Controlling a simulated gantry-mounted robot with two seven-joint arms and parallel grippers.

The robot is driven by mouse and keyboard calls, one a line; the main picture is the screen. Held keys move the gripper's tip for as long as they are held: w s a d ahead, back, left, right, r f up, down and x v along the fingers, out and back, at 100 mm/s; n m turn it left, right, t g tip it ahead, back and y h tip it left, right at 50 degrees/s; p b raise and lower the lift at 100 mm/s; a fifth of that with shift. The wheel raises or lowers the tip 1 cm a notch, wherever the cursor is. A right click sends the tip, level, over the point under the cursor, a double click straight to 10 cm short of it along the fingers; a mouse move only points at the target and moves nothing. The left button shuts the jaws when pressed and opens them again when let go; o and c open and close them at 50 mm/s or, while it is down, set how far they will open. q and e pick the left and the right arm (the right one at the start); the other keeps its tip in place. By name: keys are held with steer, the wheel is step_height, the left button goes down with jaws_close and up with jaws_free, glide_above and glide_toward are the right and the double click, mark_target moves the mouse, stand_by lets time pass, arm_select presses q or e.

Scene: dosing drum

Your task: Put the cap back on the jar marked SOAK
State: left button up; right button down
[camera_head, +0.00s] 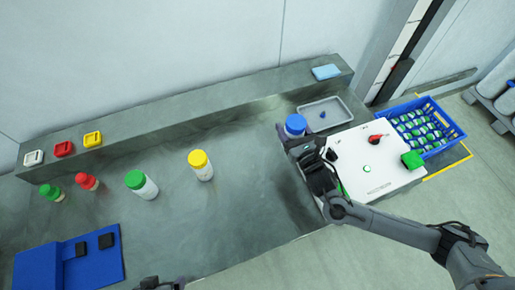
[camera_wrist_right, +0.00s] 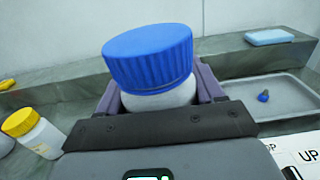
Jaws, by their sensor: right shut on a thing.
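My right gripper (camera_head: 294,139) is shut on a white jar with a blue cap (camera_head: 295,124), beside the white machine. In the right wrist view the blue cap (camera_wrist_right: 150,57) sits over the white jar body (camera_wrist_right: 160,99), which is between the purple fingers; both look tilted. I cannot tell how tightly the cap sits. No SOAK marking is readable on any jar. A yellow-capped jar (camera_head: 201,165), a green-capped jar (camera_head: 141,184) and smaller green-capped (camera_head: 51,192) and red-capped (camera_head: 87,181) containers stand to the left. A dark part of my left arm shows at the bottom edge; its fingers are not clear.
A grey tray (camera_head: 340,103) holds a small blue object (camera_head: 322,115). The white machine (camera_head: 380,178) has a red knob and a green block. A blue crate (camera_head: 431,149) of bottles is at the right. A blue mat (camera_head: 40,268) lies front left.

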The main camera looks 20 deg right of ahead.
arm_select(q)
steer(key=shift+f+b, duration=0.95)
arm_select(e)
steer(key=w+a+f, duration=0.6)
steer(key=w+a, duration=0.1)
steer(key=a, duration=0.2)
steer(key=shift+f, duration=0.4)
arm_select(q)
steer(key=shift+f+b, duration=0.45)
arm_select(e)
steer(key=shift+f, duration=2)
steer(key=shift+c, duration=0.8)
jaws_free()
steer(key=shift+f, duration=0.15)
arm_select(q)
steer(key=shift+r+p, duration=0.85)
arm_select(e)
steer(key=s, duration=1.2)
